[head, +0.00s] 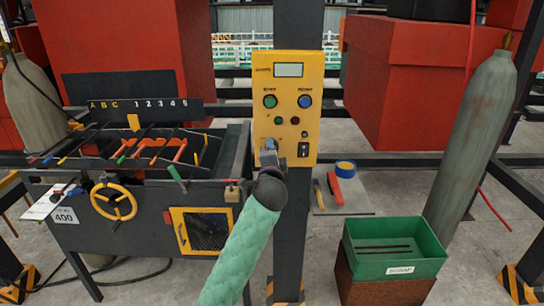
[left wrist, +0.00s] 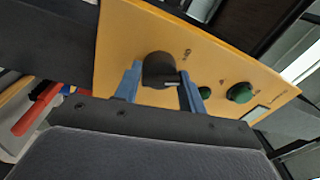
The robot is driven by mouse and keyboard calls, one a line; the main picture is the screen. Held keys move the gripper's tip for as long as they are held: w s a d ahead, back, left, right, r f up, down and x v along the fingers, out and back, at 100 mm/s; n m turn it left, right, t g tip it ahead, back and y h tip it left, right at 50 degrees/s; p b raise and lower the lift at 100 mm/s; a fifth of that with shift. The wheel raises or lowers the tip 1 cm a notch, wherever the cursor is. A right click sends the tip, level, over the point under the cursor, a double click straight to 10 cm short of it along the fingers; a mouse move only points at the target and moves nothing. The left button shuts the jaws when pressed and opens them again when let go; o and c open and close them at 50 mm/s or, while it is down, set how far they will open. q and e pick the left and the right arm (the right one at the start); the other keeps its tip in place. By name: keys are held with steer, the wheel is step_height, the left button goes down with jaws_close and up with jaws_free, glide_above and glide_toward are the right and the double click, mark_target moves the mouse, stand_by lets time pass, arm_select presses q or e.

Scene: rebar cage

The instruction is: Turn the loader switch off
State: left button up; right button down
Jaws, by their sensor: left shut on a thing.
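The yellow control panel (head: 313,118) stands on a dark post in the middle of the head view, and fills much of the left wrist view (left wrist: 120,40). A black rotary switch knob (left wrist: 159,69) sits on the panel between my blue fingers. My left gripper (head: 269,150) is at the panel's lower left, shut on this knob. The gripper mostly hides the knob in the head view. A pale mark shows on the knob's edge, but I cannot tell which setting it points to. My right gripper is not in view.
The panel also has a green button (head: 270,101), a blue button (head: 305,101), a screen (head: 288,70) and a black rocker switch (head: 303,150). A machine with a yellow handwheel (head: 114,201) stands left. A green bin (head: 395,258) and gas cylinder (head: 472,145) stand right.

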arm_select(q)
steer(key=shift+f+n+y+b, duration=0.15)
steer(key=shift+n+b, duration=0.2)
steer(key=shift+n, duration=1)
steer(key=shift+f+n+y+b, duration=0.15)
steer(key=shift+n+b, duration=0.2)
steer(key=shift+n, duration=1)
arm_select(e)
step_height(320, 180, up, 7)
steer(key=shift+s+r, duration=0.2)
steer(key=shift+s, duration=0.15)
arm_select(q)
steer(key=o, duration=0.9)
steer(key=shift+r, duration=0.15)
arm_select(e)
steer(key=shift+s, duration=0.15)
